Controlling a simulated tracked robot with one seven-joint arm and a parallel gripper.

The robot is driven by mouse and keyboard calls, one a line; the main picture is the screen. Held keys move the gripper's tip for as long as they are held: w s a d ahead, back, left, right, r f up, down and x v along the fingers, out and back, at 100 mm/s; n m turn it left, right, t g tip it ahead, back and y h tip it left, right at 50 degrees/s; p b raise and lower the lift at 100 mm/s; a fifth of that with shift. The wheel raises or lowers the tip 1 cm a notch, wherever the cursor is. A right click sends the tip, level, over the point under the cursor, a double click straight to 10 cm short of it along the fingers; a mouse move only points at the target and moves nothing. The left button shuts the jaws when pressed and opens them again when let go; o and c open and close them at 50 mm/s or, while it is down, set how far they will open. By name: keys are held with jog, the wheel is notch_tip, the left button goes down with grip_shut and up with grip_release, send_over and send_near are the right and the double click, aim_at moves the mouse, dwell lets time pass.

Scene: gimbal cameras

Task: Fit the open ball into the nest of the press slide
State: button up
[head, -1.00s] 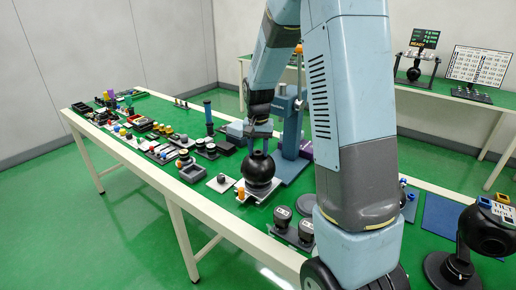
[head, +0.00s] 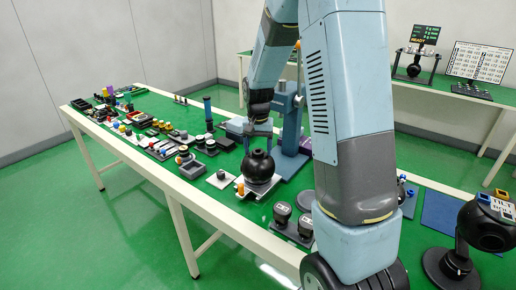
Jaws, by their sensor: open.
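The open ball (head: 258,167) is black and round, with a dark opening at its top. It sits on a light plate (head: 272,184) with an orange knob (head: 240,188) at its front left, at the foot of the blue-grey press (head: 289,125). The plate appears to be the press slide; the ball's lower part hides the nest, so I cannot tell how it is seated. My gripper (head: 259,140) is open, pointing down just above and behind the ball, with nothing visible between its fingers.
Two dark round-topped parts (head: 293,220) stand in front of the ball. Many small parts fill the left of the green table. A blue pad (head: 439,212) and a black gimbal (head: 485,228) are at the right.

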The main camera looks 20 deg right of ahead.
jog(key=shift+r, duration=0.1)
notch_tip(320, 180, up, 14)
jog(key=shift+f, duration=0.25)
jog(key=shift+r, duration=0.1)
dwell(0.6)
jog(key=s+r+n+t, duration=0.2)
jog(key=s+r, duration=0.2)
jog(key=s, duration=1)
jog(key=s+r+n+t, duration=0.3)
jog(key=s+r, duration=0.1)
jog(key=s, duration=1)
jog(key=shift+a+r+t, duration=0.15)
jog(key=shift+a+t, duration=0.15)
